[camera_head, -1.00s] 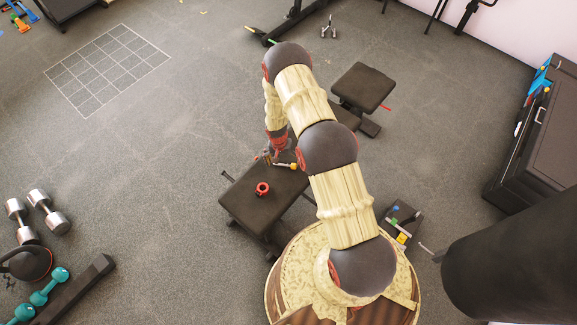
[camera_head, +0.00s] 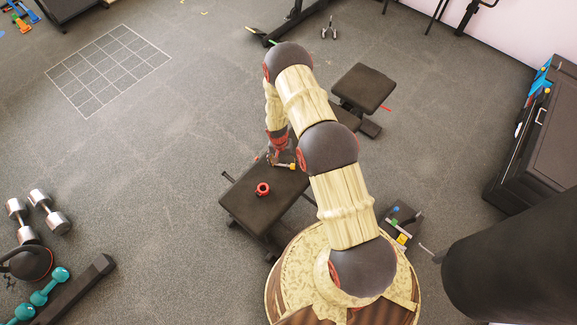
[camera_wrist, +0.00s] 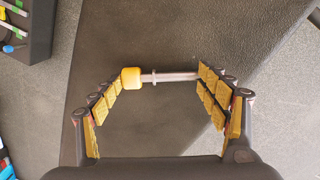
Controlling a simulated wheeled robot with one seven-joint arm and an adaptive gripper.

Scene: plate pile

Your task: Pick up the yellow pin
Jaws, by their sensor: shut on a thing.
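The yellow pin has a yellow block head (camera_wrist: 132,78) and a thin pale shaft with a collar. In the wrist view it lies crosswise between my fingers. My gripper (camera_wrist: 163,80) is shut on it end to end, with the left fingertip at the yellow head and the right fingertip at the shaft's far end. In the head view my gripper (camera_head: 279,160) is low over the dark bench pad (camera_head: 240,207), and the pin (camera_head: 284,166) shows small beside it. I cannot tell whether the pin touches the pad.
A red ring-shaped piece (camera_head: 262,189) lies on the pad, nearer the robot than my gripper. A small tray (camera_head: 401,226) of coloured items stands right of the bench. Dumbbells (camera_head: 48,211) lie far left. A second dark seat (camera_head: 363,88) stands behind. Floor to the left is open.

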